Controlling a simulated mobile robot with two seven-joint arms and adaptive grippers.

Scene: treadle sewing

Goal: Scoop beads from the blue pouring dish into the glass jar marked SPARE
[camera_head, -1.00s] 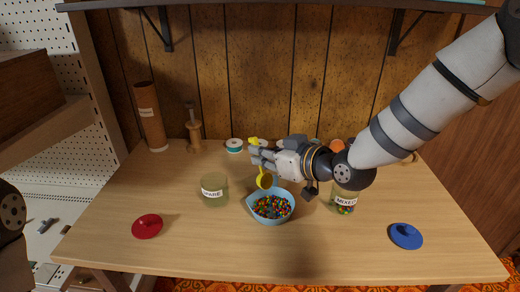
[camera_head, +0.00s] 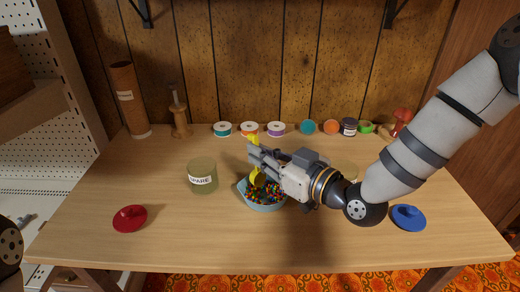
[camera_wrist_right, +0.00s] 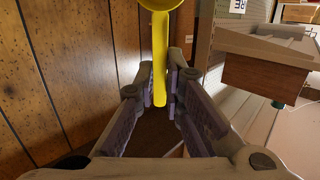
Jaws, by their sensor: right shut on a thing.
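The blue pouring dish (camera_head: 264,208) stands on the table with multicoloured beads (camera_head: 266,192) in it. The glass jar marked SPARE (camera_head: 202,177) stands upright and open to its left; no beads show in it. My right gripper (camera_head: 258,160) is shut on the handle of a yellow scoop (camera_head: 257,178). The scoop's bowl hangs at the back left of the dish, over or in the beads; I cannot tell whether it touches them. The scoop also shows in the right wrist view (camera_wrist_right: 160,60), its handle between the fingers. My left gripper is out of view.
Another jar (camera_head: 346,170) is mostly hidden behind my right arm. Thread spools (camera_head: 249,129) line the back. The table's front is clear.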

